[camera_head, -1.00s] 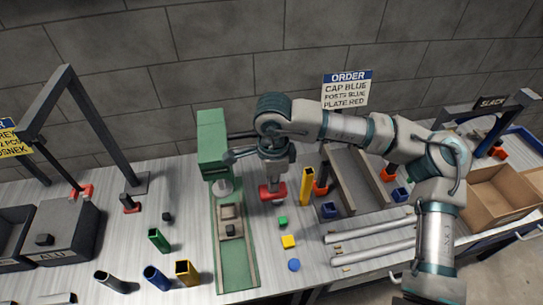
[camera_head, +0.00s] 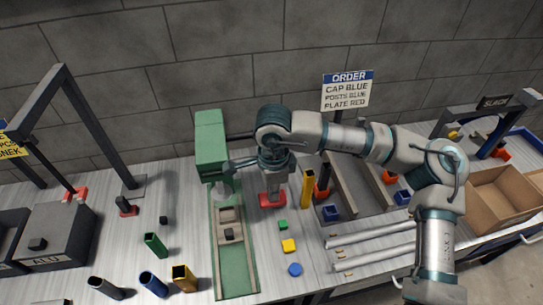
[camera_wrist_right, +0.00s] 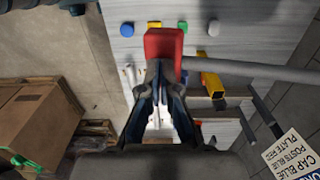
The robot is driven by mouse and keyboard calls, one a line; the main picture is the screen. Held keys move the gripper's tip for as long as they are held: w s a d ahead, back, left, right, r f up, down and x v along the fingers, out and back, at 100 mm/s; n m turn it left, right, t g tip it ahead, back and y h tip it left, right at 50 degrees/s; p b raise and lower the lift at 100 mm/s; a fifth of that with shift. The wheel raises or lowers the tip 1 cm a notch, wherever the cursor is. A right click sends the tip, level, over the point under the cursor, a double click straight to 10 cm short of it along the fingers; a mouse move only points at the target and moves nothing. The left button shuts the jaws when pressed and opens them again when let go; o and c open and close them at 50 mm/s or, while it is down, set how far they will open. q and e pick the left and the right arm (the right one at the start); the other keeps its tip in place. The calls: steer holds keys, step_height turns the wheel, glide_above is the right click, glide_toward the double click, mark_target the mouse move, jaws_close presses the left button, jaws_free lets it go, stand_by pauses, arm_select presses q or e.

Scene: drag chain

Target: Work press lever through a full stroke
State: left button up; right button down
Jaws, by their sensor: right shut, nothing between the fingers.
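The green press (camera_head: 210,145) stands at the middle back of the bench, with a pale ram over its green bed (camera_head: 235,268). Its lever ends in a red handle (camera_head: 272,199) to the right of the press, low over the bench. My right gripper (camera_head: 273,183) points down just above the handle. In the right wrist view the fingers (camera_wrist_right: 160,72) are closed, with the red handle (camera_wrist_right: 164,42) at their tips and the grey lever bar running right. Nothing is held between them; whether they touch the handle is unclear. My left gripper is out of view.
A yellow post (camera_head: 307,188) stands close right of the handle. Small green (camera_head: 283,225), yellow (camera_head: 289,246) and blue (camera_head: 295,269) pieces lie in front. A grey channel (camera_head: 352,185), silver rods (camera_head: 370,246) and a cardboard box (camera_head: 500,198) are to the right.

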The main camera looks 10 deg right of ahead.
stand_by(0.3)
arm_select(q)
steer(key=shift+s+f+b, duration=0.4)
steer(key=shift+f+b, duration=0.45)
arm_select(e)
steer(key=shift+w+f, duration=0.15)
steer(key=shift+f, duration=0.55)
steer(key=shift+w+f, duration=0.1)
steer(key=shift+f, duration=0.6)
